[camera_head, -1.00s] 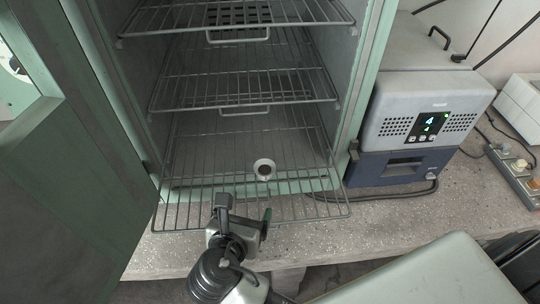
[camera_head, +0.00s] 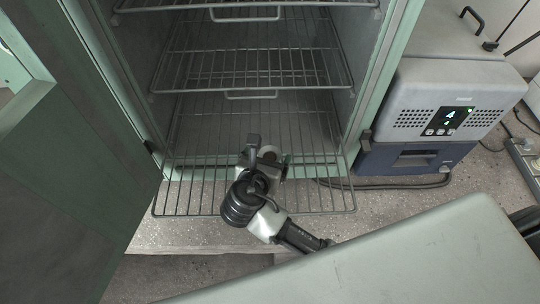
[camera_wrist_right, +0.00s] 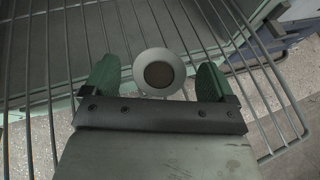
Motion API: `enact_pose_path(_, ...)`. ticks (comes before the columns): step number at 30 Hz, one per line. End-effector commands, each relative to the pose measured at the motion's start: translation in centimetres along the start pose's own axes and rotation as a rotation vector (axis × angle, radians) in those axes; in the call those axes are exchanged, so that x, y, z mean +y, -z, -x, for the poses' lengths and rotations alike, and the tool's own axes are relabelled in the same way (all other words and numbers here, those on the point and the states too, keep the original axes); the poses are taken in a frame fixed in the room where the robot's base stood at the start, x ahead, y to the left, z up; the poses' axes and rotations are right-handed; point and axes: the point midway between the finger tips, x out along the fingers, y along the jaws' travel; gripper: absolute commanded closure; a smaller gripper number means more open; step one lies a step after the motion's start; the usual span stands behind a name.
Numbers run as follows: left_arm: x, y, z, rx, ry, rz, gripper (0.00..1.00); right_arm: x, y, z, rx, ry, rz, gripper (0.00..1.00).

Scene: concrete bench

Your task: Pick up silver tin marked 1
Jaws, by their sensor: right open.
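A small round tin (camera_head: 269,153) with a pale silver rim and a brownish round centre sits on the pulled-out wire shelf (camera_head: 205,205). I can make out no number on it. It is partly hidden behind my right gripper (camera_head: 267,160) in the head view. In the right wrist view the tin (camera_wrist_right: 159,72) shows between the two green fingers of my right gripper (camera_wrist_right: 157,80). The gripper is open, with a gap on each side of the tin. I cannot tell how far the tin is below the fingertips. My left gripper is not in view.
The shelf sticks out of a green cabinet, with further wire racks (camera_head: 245,70) above. The open green door (camera_head: 80,165) stands left. A grey and blue device (camera_head: 435,120) with a lit display stands right on the speckled bench (camera_head: 170,235).

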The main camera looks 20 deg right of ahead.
Motion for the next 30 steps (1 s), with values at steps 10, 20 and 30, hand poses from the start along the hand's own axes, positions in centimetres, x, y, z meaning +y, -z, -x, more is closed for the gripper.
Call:
enact_pose_path(10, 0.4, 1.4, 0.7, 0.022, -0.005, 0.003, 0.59, 0.0, 0.0, -2.9, 0.001, -0.001, 0.001, 0.13)
enact_pose_path(20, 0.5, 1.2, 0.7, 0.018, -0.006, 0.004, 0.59, 0.0, 0.0, -2.9, 0.001, -0.001, 0.001, 0.44)
enact_pose_path(30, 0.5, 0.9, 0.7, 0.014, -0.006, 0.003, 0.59, 0.0, 0.0, -2.9, 0.001, -0.001, 0.001, 0.67)
